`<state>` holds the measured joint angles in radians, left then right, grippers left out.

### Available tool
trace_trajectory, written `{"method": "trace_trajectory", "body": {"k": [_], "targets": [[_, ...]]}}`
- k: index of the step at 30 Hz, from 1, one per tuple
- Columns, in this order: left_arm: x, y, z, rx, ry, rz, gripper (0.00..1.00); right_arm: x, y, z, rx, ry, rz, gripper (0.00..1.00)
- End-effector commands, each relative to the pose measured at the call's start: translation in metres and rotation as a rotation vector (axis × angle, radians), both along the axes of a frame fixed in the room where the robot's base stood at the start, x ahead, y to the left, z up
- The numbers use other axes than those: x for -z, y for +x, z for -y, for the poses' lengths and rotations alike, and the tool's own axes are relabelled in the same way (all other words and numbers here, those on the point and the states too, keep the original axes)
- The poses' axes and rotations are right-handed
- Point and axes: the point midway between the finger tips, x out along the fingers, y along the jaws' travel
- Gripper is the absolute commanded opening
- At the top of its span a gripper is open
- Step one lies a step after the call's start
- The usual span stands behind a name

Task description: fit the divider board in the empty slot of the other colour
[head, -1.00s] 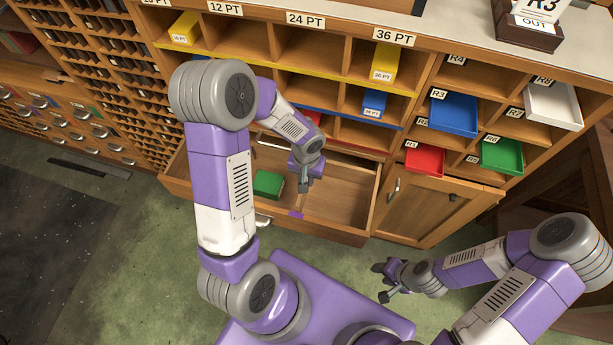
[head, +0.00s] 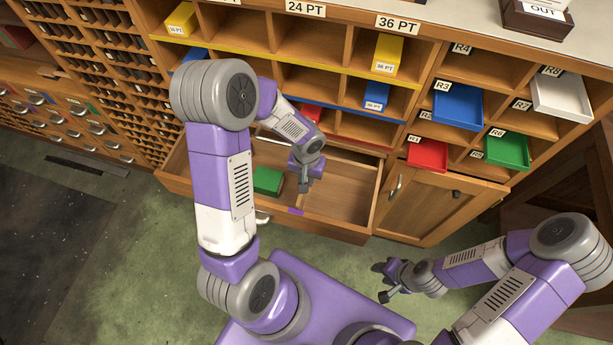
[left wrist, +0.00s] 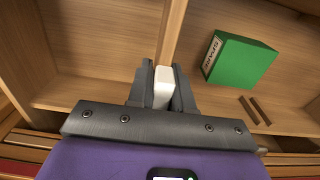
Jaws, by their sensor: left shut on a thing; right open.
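My left gripper (head: 304,186) is over the open drawer (head: 345,232), pointing down into it. In the left wrist view its fingers (left wrist: 162,90) are shut on a white piece (left wrist: 162,86), which looks like the divider board seen end-on. Most of it is hidden. A thin wooden partition (left wrist: 172,35) runs away just beyond it; I cannot tell whether they touch. A purple mark (head: 296,211) shows on the drawer's front edge. Two short dark strips (left wrist: 254,110) lie below the green block. My right gripper (head: 385,283) is open and empty above the floor at the right.
A green block (head: 268,180), labelled in the left wrist view (left wrist: 242,62), sits in the drawer left of my left gripper. The cabinet behind has coloured blocks and trays, including a red tray (head: 428,155) and a blue tray (head: 458,106). Green floor lies clear before the drawer.

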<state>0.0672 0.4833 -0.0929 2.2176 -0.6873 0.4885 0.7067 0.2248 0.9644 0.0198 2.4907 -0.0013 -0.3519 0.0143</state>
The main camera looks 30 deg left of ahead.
Motion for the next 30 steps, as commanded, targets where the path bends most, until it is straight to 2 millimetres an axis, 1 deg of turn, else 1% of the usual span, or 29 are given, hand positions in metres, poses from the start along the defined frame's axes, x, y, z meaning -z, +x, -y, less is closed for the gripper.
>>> {"method": "trace_trajectory", "body": {"k": [30], "targets": [[0.027,0.000,0.000,0.000,0.000,0.000,0.00,0.026,0.000,0.000,0.000,0.000,0.000,0.44]]}}
